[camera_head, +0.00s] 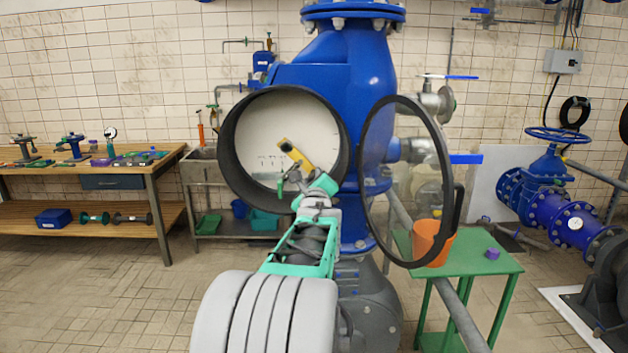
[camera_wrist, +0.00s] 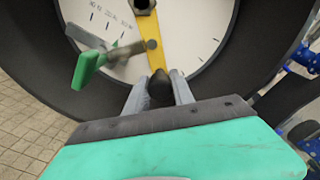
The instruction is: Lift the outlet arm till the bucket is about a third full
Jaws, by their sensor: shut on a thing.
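A large round dial with a white face (camera_head: 262,125) and a dark rim sits on the blue pipe. A yellow pointer arm (camera_head: 295,155) crosses its face; it also shows in the wrist view (camera_wrist: 148,35), ending in a dark knob (camera_wrist: 158,84). My gripper (camera_wrist: 160,92) is shut on this knob, one grey finger on each side; in the head view my gripper (camera_head: 306,176) is in front of the dial. A short green-handled lever (camera_wrist: 88,70) is left of the fingers. An orange bucket (camera_head: 428,245) stands on a green table; its inside and fill level cannot be seen.
The dial's round glass cover (camera_head: 447,165) hangs open to the right, in front of the bucket. The green table (camera_head: 480,262) also holds a small purple block (camera_head: 492,253). A sink (camera_head: 203,154) and a wooden workbench (camera_head: 150,172) are at left. The left floor is clear.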

